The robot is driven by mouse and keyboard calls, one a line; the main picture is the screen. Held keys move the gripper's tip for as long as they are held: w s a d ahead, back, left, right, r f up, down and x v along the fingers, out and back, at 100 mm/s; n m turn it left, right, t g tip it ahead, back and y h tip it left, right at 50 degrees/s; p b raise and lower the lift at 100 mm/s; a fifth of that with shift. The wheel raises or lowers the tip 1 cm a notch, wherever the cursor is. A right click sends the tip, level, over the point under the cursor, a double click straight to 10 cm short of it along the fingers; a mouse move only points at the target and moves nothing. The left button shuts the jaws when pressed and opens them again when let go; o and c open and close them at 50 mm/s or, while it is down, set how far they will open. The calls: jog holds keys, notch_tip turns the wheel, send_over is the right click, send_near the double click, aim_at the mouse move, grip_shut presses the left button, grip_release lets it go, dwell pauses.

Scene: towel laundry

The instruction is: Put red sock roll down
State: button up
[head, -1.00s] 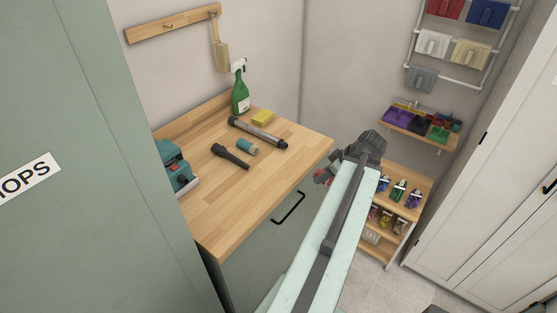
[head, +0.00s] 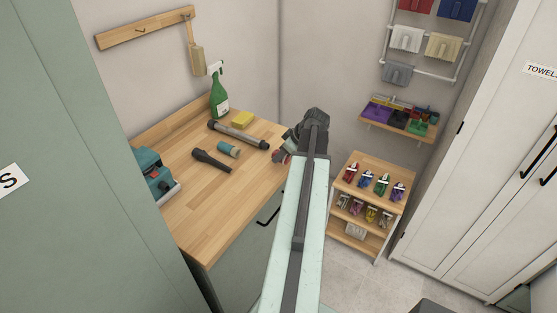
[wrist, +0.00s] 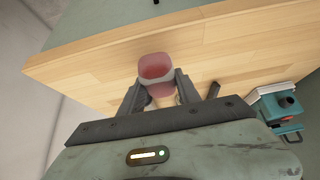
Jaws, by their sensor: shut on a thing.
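The red sock roll (wrist: 155,66) shows in the wrist view between the two fingers of my gripper (wrist: 158,90). It is red with a paler grey band. My gripper is shut on it and holds it over the wooden worktop (wrist: 90,75). In the head view my gripper (head: 282,156) is beside the right edge of the worktop (head: 215,222), and only a small red patch of the roll shows there. I cannot tell how far the roll is above the wood.
On the worktop are a green spray bottle (head: 218,92), yellow sponge (head: 242,119), long dark tube (head: 237,135), teal cylinder (head: 228,149), black flashlight (head: 211,160) and teal machine (head: 152,175). The front is clear. A wooden shelf unit (head: 344,183) with several small colored items stands right.

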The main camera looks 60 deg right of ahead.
jog(key=shift+w+d, duration=0.25)
jog(key=shift+w, duration=0.35)
jog(key=f+b, duration=0.4)
jog(key=shift+w+f, duration=0.1)
jog(key=shift+w, duration=0.15)
jog(key=shift+r, duration=0.25)
jog(key=shift+f, duration=0.15)
jog(key=o, duration=1.3)
